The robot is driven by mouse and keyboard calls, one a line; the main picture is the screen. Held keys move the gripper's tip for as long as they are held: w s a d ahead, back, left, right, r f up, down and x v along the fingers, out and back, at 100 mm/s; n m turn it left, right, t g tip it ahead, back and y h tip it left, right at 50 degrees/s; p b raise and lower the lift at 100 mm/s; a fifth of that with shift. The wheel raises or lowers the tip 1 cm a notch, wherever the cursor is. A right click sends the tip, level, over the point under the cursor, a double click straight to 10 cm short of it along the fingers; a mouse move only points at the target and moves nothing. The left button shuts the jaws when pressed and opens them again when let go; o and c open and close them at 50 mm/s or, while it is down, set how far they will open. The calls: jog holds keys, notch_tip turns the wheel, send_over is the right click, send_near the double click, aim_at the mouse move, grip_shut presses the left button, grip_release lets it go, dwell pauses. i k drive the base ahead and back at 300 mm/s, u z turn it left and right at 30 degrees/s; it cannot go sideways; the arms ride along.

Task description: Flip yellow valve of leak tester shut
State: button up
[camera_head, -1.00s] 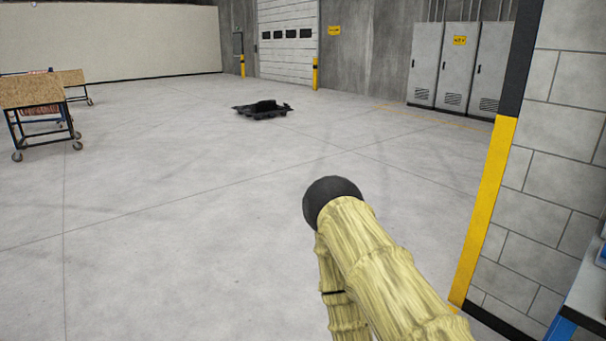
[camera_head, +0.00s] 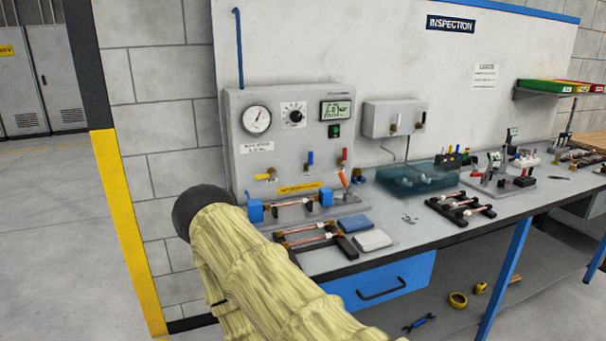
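The leak tester (camera_head: 289,143) is a grey panel box standing on the left end of the bench. It carries a round dial gauge, a knob and a lit digital display. The yellow valve (camera_head: 265,177) is at the lower left of its face, with its handle lying roughly sideways. A blue-handled valve (camera_head: 310,160) and a red-handled valve (camera_head: 344,157) stand upright to its right. A copper tube (camera_head: 293,204) lies between blue clamp blocks in front of the tester. My gripper is out of view; only my sleeved arm shows, in front and lower left of the tester.
The bench (camera_head: 405,235) runs right, holding a rack of copper tubes (camera_head: 461,207), a blue water tank (camera_head: 418,179), folded cloths (camera_head: 372,240) and fixtures. A blue drawer (camera_head: 384,285) is below. A yellow-black corner post (camera_head: 128,228) stands left; open floor lies beyond it.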

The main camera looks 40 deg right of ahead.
aim_at(266, 175)
jog(key=z, duration=0.75)
jog(key=i, duration=0.8)
jog(key=z, duration=0.5)
